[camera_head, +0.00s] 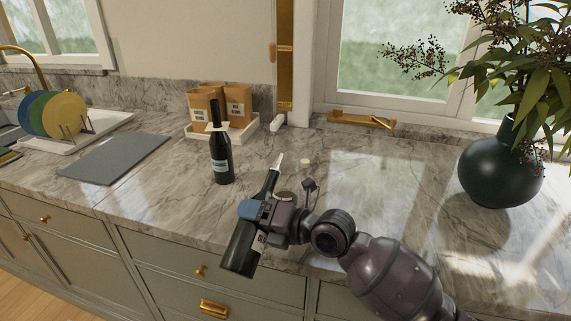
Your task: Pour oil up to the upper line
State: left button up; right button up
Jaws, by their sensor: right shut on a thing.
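My right gripper (262,212) is shut on a dark oil bottle (241,249), near the counter's front edge. The bottle is tilted, with its light spout (278,161) up and leaning right and its base low to the left, in front of the drawers. The gripper hides its middle. A second dark bottle (220,158) with a pale label stands upright on the counter, left of the held one. A small pale round object (305,165) is on the counter right of the spout; I cannot tell what it is. No upper line can be made out. My left gripper is not in view.
A white tray (242,131) with brown paper bags (236,102) stands at the back. A grey mat (114,157) and a rack of coloured plates (63,113) are at the left. A dark round vase (497,172) with branches stands at the right. The marble counter (380,180) is clear in the middle.

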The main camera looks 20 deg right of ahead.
jog(key=shift+s+r, duration=0.1)
jog(key=shift+r, duration=0.1)
jog(key=shift+a+p, duration=0.1)
jog(key=shift+p, duration=0.2)
jog(key=shift+m, duration=0.3)
jog(key=shift+r, duration=0.1)
jog(key=shift+s+a, duration=0.1)
jog(key=shift+s, duration=0.05)
jog(key=shift+p, duration=0.35)
